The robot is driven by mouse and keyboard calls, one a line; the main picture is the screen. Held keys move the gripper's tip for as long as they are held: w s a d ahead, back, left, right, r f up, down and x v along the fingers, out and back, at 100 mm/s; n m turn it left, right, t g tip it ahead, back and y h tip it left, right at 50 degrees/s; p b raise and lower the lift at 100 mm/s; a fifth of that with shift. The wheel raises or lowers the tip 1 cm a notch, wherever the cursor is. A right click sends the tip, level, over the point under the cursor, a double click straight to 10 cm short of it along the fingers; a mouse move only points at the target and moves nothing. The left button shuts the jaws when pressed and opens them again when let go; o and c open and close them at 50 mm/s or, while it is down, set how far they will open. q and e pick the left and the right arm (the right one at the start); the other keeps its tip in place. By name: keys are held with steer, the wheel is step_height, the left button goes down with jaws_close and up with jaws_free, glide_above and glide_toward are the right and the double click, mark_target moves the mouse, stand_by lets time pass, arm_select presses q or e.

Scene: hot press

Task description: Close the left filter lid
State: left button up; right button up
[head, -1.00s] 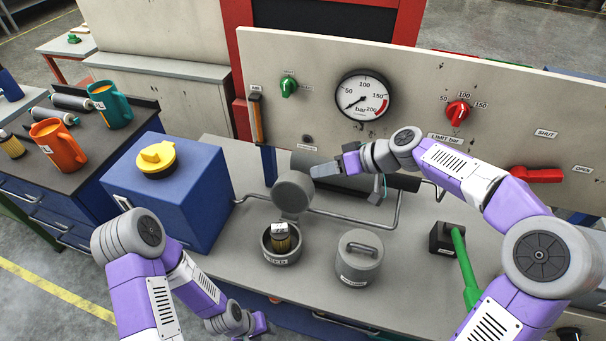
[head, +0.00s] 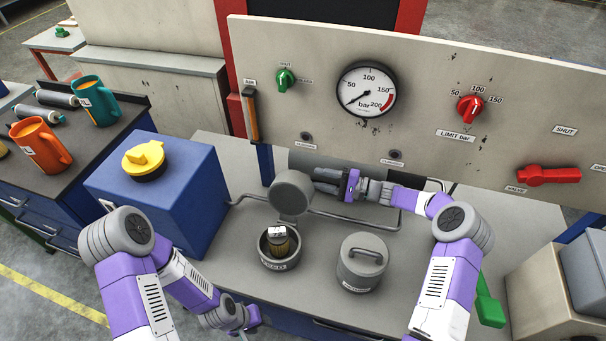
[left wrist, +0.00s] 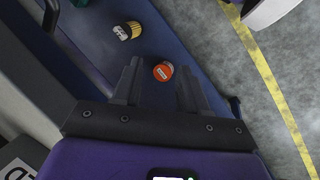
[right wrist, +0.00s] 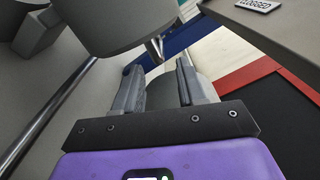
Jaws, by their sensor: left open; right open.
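In the right wrist view, open fingers (right wrist: 158,72) show below a large grey rounded body, with nothing gripped. My left gripper (head: 250,328) is low at the bench's front edge; the left wrist view shows its fingers (left wrist: 157,85) open and empty.
A closed grey filter (head: 361,265) with a handle stands to the right. Pipes and a dark cylinder lie behind the lid, under the gauge panel (head: 430,120). A blue box (head: 165,190) stands left. The left wrist view shows an orange can (left wrist: 163,71) and another cartridge (left wrist: 127,31).

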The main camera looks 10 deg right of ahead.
mark_target(304, 175)
steer(key=x, duration=0.6)
steer(key=shift+b, duration=0.35)
steer(key=shift+c, duration=0.4)
jaws_close()
